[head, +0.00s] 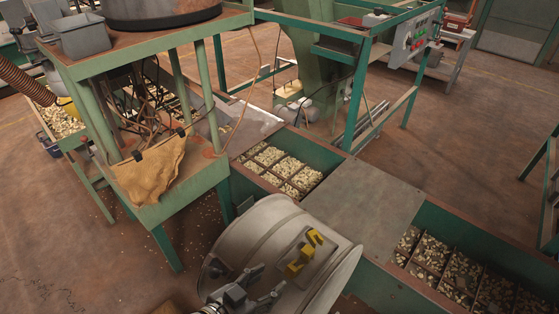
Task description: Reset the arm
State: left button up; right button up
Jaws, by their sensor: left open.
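My left gripper (262,286) is at the bottom of the head view, left of centre. It is open, with nothing seen between its fingers. It overlaps the lower front of a large pale round metal drum (250,232) in the picture; whether it touches the drum cannot be told. A yellow handle-like part (303,252) sits on a plate on the drum's face, up and right of the gripper. My right gripper is not in view.
A green hopper bench holds compartments of pale nuts (285,168) and darker nuts (455,270), with a flat cover plate (366,204) between them. A green stand (165,212) with a tan sack (150,170) is at left. Bare floor (485,130) lies at right.

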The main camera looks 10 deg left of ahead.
pick_arm(q)
jog(key=s+a+f+n+g+y, duration=0.3)
jog(key=s+a+n+g+y, duration=0.3)
jog(key=s+a, duration=0.7)
notch_tip(320, 180, down, 14)
jog(key=w+g+y, duration=0.1)
jog(key=w+g, duration=0.1)
jog(key=s+a+f, duration=0.1)
jog(key=s+f, duration=0.3)
jog(key=f, duration=0.7)
jog(key=s+f+m, duration=0.1)
jog(key=s+f, duration=0.4)
jog(key=f, duration=0.6)
jog(key=shift+s+a+g, duration=0.2)
jog(key=shift+a+g, duration=0.2)
jog(key=shift+g+y, duration=0.3)
jog(key=s+f, duration=0.2)
jog(key=s, duration=0.1)
jog(key=s+a+f, duration=0.1)
jog(key=s+f, duration=0.1)
jog(key=s, duration=0.1)
jog(key=s+a+f, duration=0.1)
jog(key=s+f, duration=0.1)
jog(key=s, duration=0.2)
jog(key=shift+f, duration=0.1)
